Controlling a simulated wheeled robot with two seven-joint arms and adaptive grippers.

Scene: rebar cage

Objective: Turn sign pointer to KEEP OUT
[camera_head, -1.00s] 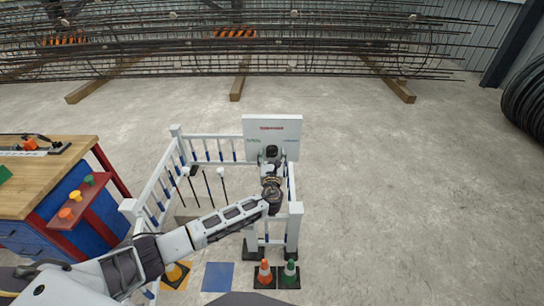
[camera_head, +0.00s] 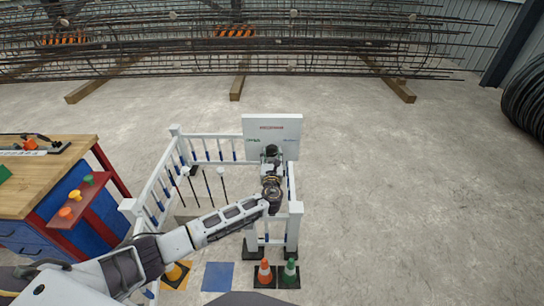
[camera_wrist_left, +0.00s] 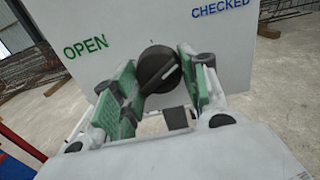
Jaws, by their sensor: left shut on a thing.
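The white sign board (camera_head: 285,122) stands upright at the far right corner of the white railing. It has a line of red text at the top and smaller green and blue text lower down. The left wrist view shows green OPEN (camera_wrist_left: 86,47) at left and blue CHECKED (camera_wrist_left: 222,10) at right. Between and below them is the round black pointer knob (camera_wrist_left: 157,68), with a light mark slanting to the upper right. My left gripper (camera_head: 271,152) is at the board. Its green-padded fingers (camera_wrist_left: 155,85) are shut on the knob from both sides. My right gripper is not in view.
White railings (camera_head: 152,192) enclose the space left of my arm. Several thin rods stand inside. A workbench (camera_head: 45,165) is at left. Open floor lies to the right, with a rebar cage (camera_head: 330,50) behind.

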